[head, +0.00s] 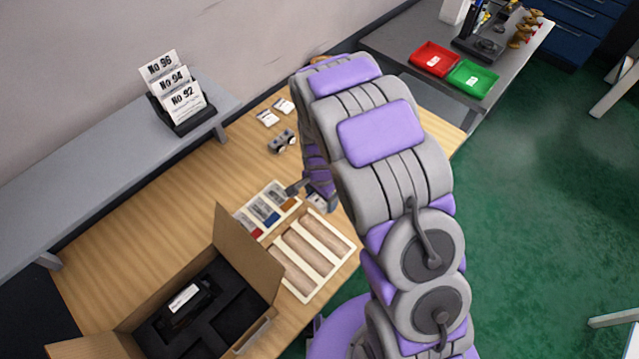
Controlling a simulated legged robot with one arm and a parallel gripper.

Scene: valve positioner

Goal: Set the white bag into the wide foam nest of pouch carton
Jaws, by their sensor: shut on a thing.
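The carton (247,256) stands open at the lower left, with black foam (236,318) inside. A black device with a white label (184,297) sits in one foam nest; other nests beside it look empty. My gripper (307,188) is over the far right end of a small compartment tray, mostly hidden behind my arm. It is shut on a small whitish thing (318,201), which I take to be the white bag; only a bit of it shows. It is right of and apart from the carton.
The small white tray (244,217) holds pieces with red, blue and orange parts. A grey fitting (282,141) and white cards (267,118) lie farther back. A raised grey shelf (90,190) runs along the wall.

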